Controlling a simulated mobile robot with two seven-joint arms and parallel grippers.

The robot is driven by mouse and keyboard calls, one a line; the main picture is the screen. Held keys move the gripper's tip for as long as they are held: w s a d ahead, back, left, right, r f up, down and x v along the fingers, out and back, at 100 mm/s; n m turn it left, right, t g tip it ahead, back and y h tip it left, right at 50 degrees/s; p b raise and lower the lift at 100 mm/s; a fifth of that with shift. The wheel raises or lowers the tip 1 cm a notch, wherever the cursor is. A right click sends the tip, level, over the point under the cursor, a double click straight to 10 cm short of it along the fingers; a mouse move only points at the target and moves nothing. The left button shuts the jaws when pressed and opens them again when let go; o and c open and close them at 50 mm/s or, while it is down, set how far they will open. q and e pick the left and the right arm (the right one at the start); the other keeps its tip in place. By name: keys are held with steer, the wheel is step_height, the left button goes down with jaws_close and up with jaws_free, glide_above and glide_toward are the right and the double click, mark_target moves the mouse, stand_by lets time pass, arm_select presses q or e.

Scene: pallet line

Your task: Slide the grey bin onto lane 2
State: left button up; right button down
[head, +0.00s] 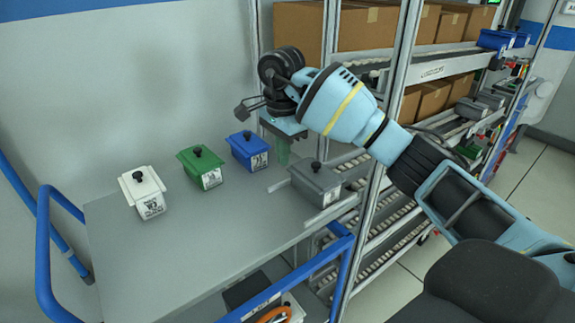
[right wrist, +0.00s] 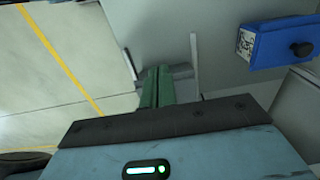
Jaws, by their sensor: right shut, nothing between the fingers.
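The grey bin (head: 318,184), with a black knob on its lid, sits upright at the cart's right edge, beside the rack post. It lies between light guide strips facing the rack's roller lanes (head: 376,218). Which one is lane 2 I cannot read. My right gripper (head: 283,152) is shut and empty, just behind and left of the grey bin, apart from its knob. Its green fingers (right wrist: 157,87) also show in the right wrist view, pressed together. I cannot make out the grey bin clearly there. My left gripper is out of view.
On the cart top (head: 225,225) stand a white bin (head: 143,192), a green bin (head: 201,167) and a blue bin (head: 249,150), the last close to my right gripper. Blue cart rails (head: 45,245) rise at the left. Cardboard boxes (head: 350,27) fill upper shelves.

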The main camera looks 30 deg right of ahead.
mark_target(315, 184)
step_height(315, 184, down, 9)
steer(key=shift+a+f, duration=0.1)
steer(key=shift+a, duration=0.05)
steer(key=d, duration=0.3)
steer(key=shift+w+d, duration=0.1)
steer(key=shift+w, duration=0.05)
steer(key=shift+d+p, duration=0.3)
steer(key=shift+d, duration=0.1)
steer(key=shift+d, duration=0.15)
